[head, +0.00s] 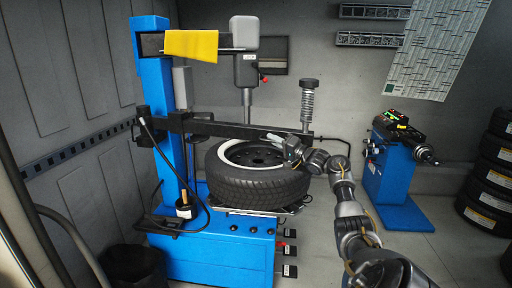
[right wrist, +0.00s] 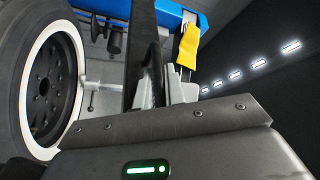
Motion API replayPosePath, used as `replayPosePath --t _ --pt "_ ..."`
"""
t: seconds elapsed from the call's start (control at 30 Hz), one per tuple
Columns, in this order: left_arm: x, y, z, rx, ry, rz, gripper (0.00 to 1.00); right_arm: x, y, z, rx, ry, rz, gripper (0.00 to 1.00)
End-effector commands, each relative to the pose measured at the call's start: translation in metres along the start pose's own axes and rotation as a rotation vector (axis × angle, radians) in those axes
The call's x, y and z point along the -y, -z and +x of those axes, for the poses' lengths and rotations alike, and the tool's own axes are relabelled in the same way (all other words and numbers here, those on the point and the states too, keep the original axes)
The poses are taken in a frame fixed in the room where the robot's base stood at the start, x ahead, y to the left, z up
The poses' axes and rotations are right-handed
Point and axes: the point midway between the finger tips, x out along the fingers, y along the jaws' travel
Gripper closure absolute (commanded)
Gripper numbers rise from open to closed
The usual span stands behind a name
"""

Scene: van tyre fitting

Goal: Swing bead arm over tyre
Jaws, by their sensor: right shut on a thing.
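The bead arm (head: 235,130) is a long dark bar. It reaches right from the blue tyre changer's column, level above the tyre, and carries an upright spring post (head: 309,105) at its outer end. The tyre (head: 258,185), with a white band round its black rim, lies flat on the changer's turntable. My right gripper (head: 278,140) is shut on the bead arm near its outer end, above the tyre's far right part. The dark bar runs up from between the fingers in the right wrist view (right wrist: 146,45), with the tyre at left. My left gripper is out of view.
The blue column (head: 157,100) stands at left with a yellow cloth (head: 190,45) on its top arm. A grey mounting head (head: 246,70) hangs above the tyre. A blue wheel balancer (head: 395,170) and stacked tyres (head: 490,175) stand at right. Floor between is clear.

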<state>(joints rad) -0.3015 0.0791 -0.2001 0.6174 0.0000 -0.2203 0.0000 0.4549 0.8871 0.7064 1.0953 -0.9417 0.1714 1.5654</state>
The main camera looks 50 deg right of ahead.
Motion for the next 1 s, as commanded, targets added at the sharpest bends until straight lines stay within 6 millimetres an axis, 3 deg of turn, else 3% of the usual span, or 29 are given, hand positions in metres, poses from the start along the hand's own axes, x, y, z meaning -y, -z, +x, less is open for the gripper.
replayPosePath --t 0.27,0.3,0.47,0.8,1.0 --pt "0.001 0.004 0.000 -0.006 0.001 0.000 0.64 -0.001 0.001 0.003 -0.003 -0.004 -0.001 1.00" --pt "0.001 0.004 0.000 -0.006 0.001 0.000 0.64 -0.001 0.001 0.004 -0.003 -0.003 -0.001 0.87" --pt "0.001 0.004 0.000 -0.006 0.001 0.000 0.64 0.000 -0.001 0.006 -0.001 0.000 0.000 0.67" --pt "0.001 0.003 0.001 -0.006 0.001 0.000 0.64 0.000 -0.001 0.003 0.001 0.001 0.000 0.67" --pt "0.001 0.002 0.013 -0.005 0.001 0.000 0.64 -0.004 -0.003 -0.025 0.000 -0.002 -0.003 0.67"
